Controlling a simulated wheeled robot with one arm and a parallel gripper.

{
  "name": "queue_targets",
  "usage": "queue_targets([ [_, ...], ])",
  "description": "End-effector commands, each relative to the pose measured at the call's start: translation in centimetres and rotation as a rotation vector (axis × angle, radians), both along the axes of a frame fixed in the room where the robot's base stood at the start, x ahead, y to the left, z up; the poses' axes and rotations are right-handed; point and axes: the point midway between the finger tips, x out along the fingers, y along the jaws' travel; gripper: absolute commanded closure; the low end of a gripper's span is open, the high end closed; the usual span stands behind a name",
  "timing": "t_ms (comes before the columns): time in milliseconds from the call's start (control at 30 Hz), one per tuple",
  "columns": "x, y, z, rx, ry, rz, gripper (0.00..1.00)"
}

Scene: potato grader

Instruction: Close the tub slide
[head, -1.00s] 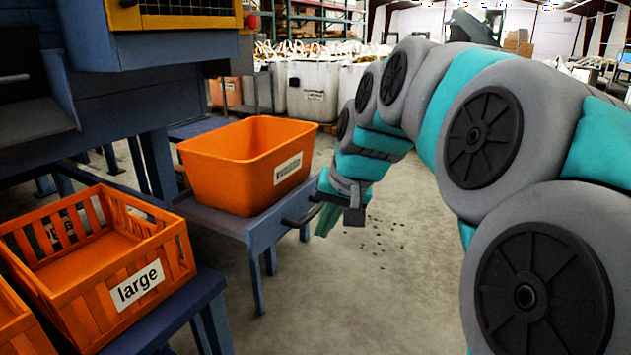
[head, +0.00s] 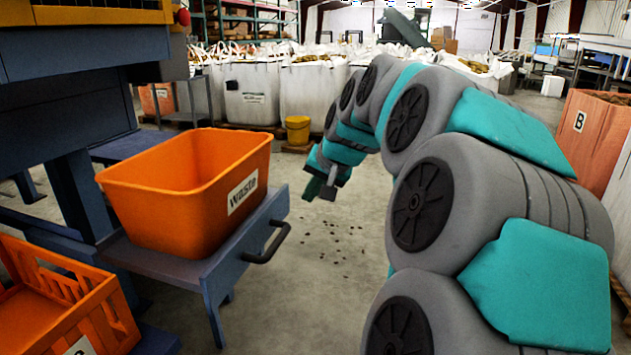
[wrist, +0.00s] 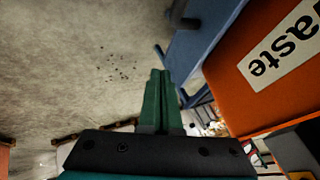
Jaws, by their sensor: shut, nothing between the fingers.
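The tub slide (head: 226,246) is a blue-grey drawer-like shelf with a dark bar handle (head: 268,244) on its front, at left centre in the head view. An orange tub (head: 165,205) labelled "waste" sits on it; the slide sticks out from under the blue machine. In the wrist view the slide (wrist: 205,40), its handle (wrist: 182,14) and the tub (wrist: 265,80) fill the right side. My gripper (head: 314,192) is shut and empty, to the right of and beyond the handle, apart from it. Its green fingers (wrist: 158,95) lie together in the wrist view.
An orange slatted crate (head: 60,310) stands at the lower left. White bulk bags (head: 310,90) and a yellow bucket (head: 297,130) stand behind. A pinkish bin marked B (head: 600,140) is at the right. The concrete floor is open, with scattered dark bits.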

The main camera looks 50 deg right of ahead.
Motion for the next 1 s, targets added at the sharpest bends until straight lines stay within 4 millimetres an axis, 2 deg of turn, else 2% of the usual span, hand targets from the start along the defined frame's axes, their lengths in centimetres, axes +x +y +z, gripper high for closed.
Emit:
queue_targets([
  [167,1.9,-0.5,-2.8,0.002,0.003,0.002,1.00],
  [400,4.9,0.8,-2.4,-0.002,0.001,0.002,1.00],
  [1000,5.7,1.2,-2.4,-0.002,0.001,0.001,1.00],
])
